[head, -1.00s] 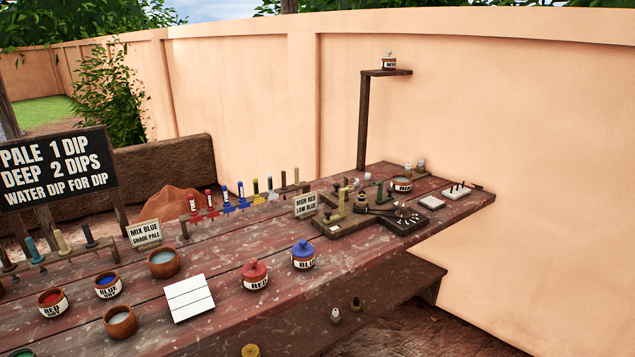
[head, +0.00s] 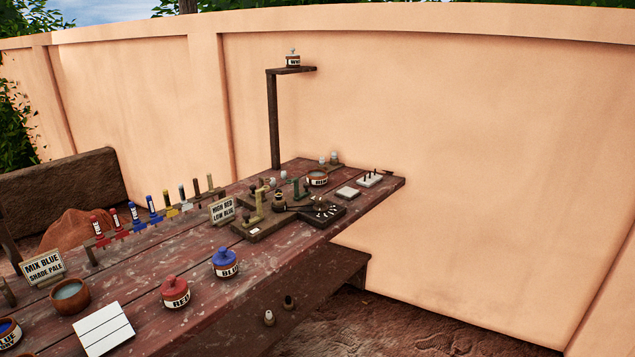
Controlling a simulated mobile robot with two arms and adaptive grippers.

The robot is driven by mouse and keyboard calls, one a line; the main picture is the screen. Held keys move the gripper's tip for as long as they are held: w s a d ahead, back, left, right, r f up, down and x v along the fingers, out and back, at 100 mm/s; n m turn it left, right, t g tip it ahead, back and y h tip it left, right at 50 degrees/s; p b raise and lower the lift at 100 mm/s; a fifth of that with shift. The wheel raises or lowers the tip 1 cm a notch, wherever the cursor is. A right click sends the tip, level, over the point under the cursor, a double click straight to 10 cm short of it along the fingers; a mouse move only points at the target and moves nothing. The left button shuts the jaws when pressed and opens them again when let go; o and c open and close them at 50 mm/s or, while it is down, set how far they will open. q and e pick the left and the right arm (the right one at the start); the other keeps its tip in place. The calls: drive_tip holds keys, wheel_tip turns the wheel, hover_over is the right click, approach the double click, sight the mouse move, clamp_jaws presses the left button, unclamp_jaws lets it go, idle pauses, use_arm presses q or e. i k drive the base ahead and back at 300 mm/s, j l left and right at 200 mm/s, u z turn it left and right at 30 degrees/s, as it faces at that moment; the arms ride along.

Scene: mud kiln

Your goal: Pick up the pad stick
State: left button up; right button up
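I cannot tell which thing is the pad stick. Neither of my grippers is in view.
Red (head: 176,292) and blue (head: 226,264) lidded pots stand near the front edge. A white board (head: 104,328) and a brown bowl (head: 70,297) are at left. A dark stand (head: 274,125) and small fittings (head: 255,208) crowd the far end.

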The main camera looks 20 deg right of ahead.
sight(212, 189)
drive_tip(key=u, duration=0.5)
drive_tip(key=l+u, duration=0.4)
drive_tip(key=l, duration=0.15)
drive_tip(key=l+u, duration=0.45)
drive_tip(key=k+l+u, duration=0.2)
drive_tip(key=l+u, duration=0.2)
drive_tip(key=l, duration=0.15)
